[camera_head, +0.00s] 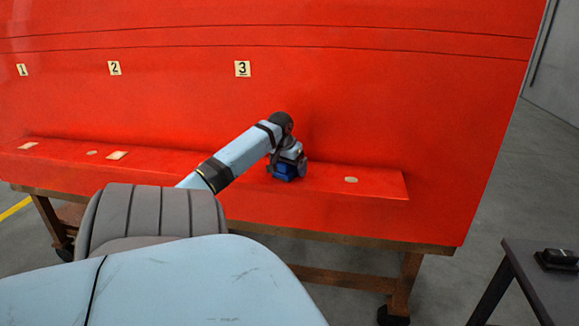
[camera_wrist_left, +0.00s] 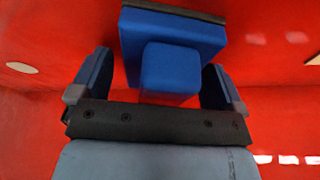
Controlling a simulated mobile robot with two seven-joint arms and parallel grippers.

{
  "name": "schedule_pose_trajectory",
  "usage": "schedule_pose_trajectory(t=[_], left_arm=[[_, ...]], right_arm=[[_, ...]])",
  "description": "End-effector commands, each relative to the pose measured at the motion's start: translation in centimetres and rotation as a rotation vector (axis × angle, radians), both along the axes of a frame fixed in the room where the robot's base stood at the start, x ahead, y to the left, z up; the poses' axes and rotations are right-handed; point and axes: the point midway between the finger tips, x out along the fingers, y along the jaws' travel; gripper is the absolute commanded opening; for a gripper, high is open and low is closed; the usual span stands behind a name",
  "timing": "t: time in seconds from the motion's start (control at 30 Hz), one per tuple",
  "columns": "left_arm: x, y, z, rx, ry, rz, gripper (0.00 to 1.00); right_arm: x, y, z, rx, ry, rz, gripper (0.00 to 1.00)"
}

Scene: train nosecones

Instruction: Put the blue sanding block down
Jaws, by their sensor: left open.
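The blue sanding block (camera_head: 284,171) is at the red ledge (camera_head: 372,183) of the red nosecone panel. In the left wrist view the sanding block (camera_wrist_left: 172,38) shows a wide blue body with a dark strip along its edge and a narrower blue grip. My left gripper (camera_head: 287,160) is over it at the ledge. In the left wrist view the two blue fingers of my left gripper (camera_wrist_left: 160,78) stand apart on either side of the grip, with gaps visible. Whether the block's underside touches the ledge is hidden. My right gripper is not in view.
Number labels 1 (camera_head: 22,70), 2 (camera_head: 115,68) and 3 (camera_head: 242,68) are on the panel. Pale patches (camera_head: 117,155) lie on the ledge, one (camera_head: 351,180) right of the gripper. A dark table (camera_head: 545,285) with a black object (camera_head: 557,259) stands at lower right.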

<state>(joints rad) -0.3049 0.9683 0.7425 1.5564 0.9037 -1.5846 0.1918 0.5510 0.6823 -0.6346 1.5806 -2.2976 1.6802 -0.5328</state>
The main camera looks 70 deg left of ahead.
Motion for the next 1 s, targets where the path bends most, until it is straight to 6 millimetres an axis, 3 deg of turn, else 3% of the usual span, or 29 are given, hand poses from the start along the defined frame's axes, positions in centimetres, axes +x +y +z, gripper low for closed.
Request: schedule_pose_trajectory(t=[0.17, 0.5, 0.7, 0.77, 1.0], left_arm=[[-0.2, -0.1, 1.1, 0.001, -0.001, -0.001, 0.94], [-1.8, -1.3, 7.7, 0.002, -0.004, -0.001, 0.94], [-2.5, -1.9, 10.7, 0.001, -0.001, -0.001, 0.94], [-2.7, -2.0, 11.2, 0.001, -0.001, -0.001, 0.99], [-3.2, -2.5, 11.7, 0.001, 0.002, 0.0, 0.99]], right_arm=[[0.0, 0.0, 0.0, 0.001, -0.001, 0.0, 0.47], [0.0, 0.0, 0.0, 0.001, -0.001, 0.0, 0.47], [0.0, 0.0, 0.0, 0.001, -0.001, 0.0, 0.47], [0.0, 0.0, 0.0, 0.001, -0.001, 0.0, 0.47], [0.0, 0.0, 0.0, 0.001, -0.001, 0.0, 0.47]])
